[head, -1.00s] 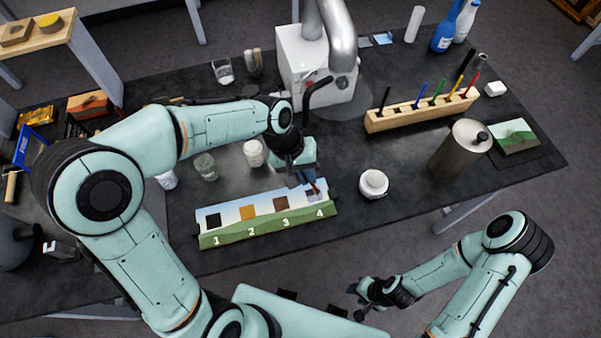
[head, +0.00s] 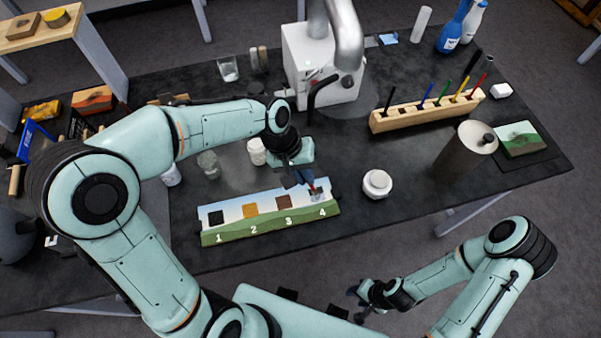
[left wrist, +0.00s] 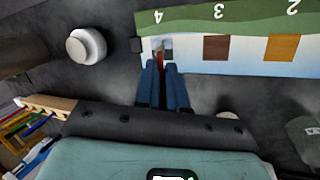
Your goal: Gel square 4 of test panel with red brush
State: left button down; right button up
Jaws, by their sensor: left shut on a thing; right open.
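The test panel (head: 270,226) lies on the dark table, with squares numbered 1 to 4. Squares 1 to 3 are black, ochre and brown. Square 4 (head: 316,194) is greyish, partly covered by the brush. My left gripper (head: 308,180) is shut on a slim brush with red on it (left wrist: 160,60), its tip down at square 4. In the left wrist view the fingers (left wrist: 165,85) flank the brush, and the tip overlaps square 4; exact contact is unclear. My right gripper (head: 362,297) is open and empty, in front of the table.
A white jar (head: 377,183) stands right of the panel. A wooden rack (head: 425,112) with several coloured brushes and a metal canister (head: 466,150) are farther right. A white machine (head: 315,65) with a pipe and small glass jars (head: 208,163) stand behind the panel.

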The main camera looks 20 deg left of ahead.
pick_arm(q)
jog(key=shift+w+d, duration=0.4)
jog(key=shift+d, duration=0.2)
jog(key=shift+s+a, duration=0.75)
jog(key=shift+a, duration=0.35)
pick_arm(e)
jog(key=shift+s+f, duration=0.2)
dwell(0.3)
pick_arm(q)
jog(key=shift+r, duration=0.1)
notch_tip(320, 180, up, 4)
jog(key=shift+f+p, duration=0.1)
jog(key=shift+p, duration=0.75)
pick_arm(e)
jog(key=w+r, duration=0.2)
jog(key=shift+w+r, duration=0.35)
jog(key=shift+r, duration=0.05)
jog(key=shift+s, duration=0.15)
